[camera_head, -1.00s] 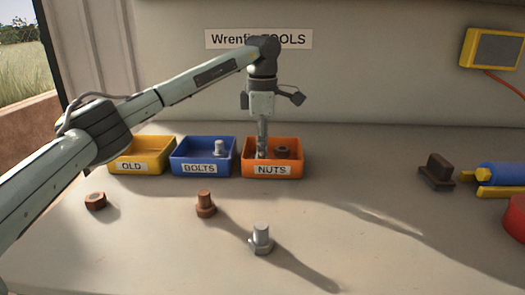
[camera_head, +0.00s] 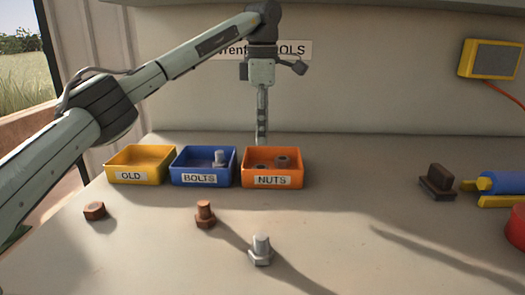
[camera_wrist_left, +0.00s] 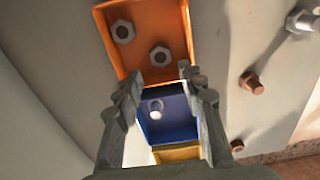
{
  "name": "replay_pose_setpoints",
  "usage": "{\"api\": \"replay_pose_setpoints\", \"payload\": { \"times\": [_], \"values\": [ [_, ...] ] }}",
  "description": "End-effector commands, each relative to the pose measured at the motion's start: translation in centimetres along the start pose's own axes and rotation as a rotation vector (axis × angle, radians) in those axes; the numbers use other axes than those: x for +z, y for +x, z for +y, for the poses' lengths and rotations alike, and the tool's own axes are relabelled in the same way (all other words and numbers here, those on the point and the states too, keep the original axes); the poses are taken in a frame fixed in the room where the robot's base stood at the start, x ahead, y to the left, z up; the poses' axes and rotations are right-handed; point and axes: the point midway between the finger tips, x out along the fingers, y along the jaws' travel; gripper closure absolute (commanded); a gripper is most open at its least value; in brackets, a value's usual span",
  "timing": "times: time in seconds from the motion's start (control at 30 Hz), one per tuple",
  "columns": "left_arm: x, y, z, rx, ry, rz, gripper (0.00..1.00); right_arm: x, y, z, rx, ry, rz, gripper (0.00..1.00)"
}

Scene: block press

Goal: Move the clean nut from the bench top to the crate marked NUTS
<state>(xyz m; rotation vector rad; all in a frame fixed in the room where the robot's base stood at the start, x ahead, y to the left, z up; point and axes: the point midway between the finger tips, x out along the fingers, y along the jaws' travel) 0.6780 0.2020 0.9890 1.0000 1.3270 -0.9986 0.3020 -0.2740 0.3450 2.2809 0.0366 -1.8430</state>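The orange crate marked NUTS (camera_head: 297,178) holds two nuts. One nut (camera_head: 262,166) lies at its left and the other nut (camera_head: 282,161) to the right. Both look grey in the wrist view, where they lie flat and apart (camera_wrist_left: 123,31) (camera_wrist_left: 160,55). No clean nut shows loose on the bench top (camera_head: 345,215). My left gripper (camera_head: 262,138) is above the back of the NUTS crate. In the wrist view its fingers are spread (camera_wrist_left: 160,78) with nothing between them. My right gripper is not in view.
The blue BOLTS crate (camera_head: 182,166) holds a light bolt (camera_head: 219,158). The yellow OLD crate (camera_head: 112,166) looks empty. A rusty nut (camera_head: 95,210), a rusty bolt (camera_head: 205,214) and a silver bolt (camera_head: 261,250) are in front. Tools lie at the right.

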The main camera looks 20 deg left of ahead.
Motion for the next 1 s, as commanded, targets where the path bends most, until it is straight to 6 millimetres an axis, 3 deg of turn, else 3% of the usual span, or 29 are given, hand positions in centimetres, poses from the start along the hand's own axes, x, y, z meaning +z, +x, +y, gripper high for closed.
{"api": "replay_pose_setpoints", "payload": {
  "times": [0.1, 0.3, 0.5, 1.0],
  "values": [
    [0.1, -2.0, 0.0, 0.001, 0.001, 0.001, 0.61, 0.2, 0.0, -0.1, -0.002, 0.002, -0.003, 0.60],
    [0.0, -3.5, 0.0, 0.000, 0.000, 0.001, 0.61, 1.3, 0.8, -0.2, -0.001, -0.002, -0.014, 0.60],
    [0.0, -3.6, 0.0, -0.001, 0.000, 0.001, 0.61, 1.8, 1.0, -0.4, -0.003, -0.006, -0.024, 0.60],
    [0.0, -3.5, 0.0, -0.001, 0.000, 0.001, 0.61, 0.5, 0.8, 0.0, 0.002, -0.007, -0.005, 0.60]
  ]
}}
